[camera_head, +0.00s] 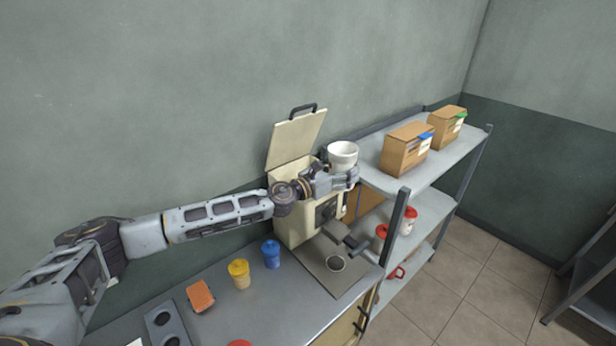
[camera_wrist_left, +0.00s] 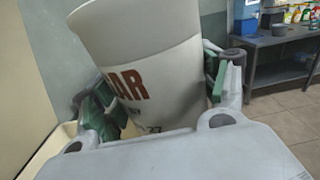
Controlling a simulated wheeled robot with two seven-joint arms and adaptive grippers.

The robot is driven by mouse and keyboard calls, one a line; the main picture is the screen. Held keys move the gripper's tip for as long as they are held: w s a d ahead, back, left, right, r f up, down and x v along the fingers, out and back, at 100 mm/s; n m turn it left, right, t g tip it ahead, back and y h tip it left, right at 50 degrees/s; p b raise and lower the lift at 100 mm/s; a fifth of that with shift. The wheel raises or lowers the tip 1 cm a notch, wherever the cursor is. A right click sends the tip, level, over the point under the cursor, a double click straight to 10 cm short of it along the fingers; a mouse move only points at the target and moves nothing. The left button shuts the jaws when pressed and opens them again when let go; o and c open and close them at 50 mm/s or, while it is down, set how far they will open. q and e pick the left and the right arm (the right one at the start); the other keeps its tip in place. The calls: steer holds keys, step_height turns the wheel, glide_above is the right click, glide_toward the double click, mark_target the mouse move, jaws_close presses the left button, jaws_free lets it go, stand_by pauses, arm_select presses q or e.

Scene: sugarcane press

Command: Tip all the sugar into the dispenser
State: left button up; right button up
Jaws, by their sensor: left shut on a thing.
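A white sugar cup (camera_head: 343,153) with brown lettering is held by my left gripper (camera_head: 332,179) above the right side of the dispenser. In the left wrist view the cup (camera_wrist_left: 150,60) fills the middle, between the fingers of the left gripper (camera_wrist_left: 155,95), and its lettering ends in "AR". It looks close to upright in the head view. The cream dispenser (camera_head: 291,217) stands on the counter against the wall with its lid (camera_head: 296,139) raised. The gripper and arm hide part of its opening. I cannot see inside the cup. My right gripper is not in view.
The counter (camera_head: 255,312) holds a yellow container (camera_head: 239,273), a blue container (camera_head: 271,254) and an orange item (camera_head: 200,296). A metal shelf (camera_head: 455,175) at the right carries two cardboard boxes (camera_head: 406,150) on top and red-lidded jars (camera_head: 408,219) below.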

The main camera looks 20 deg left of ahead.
arm_select(q)
steer(key=shift+f+m, duration=0.1)
steer(key=shift+m, duration=0.2)
steer(key=shift+r, duration=1.55)
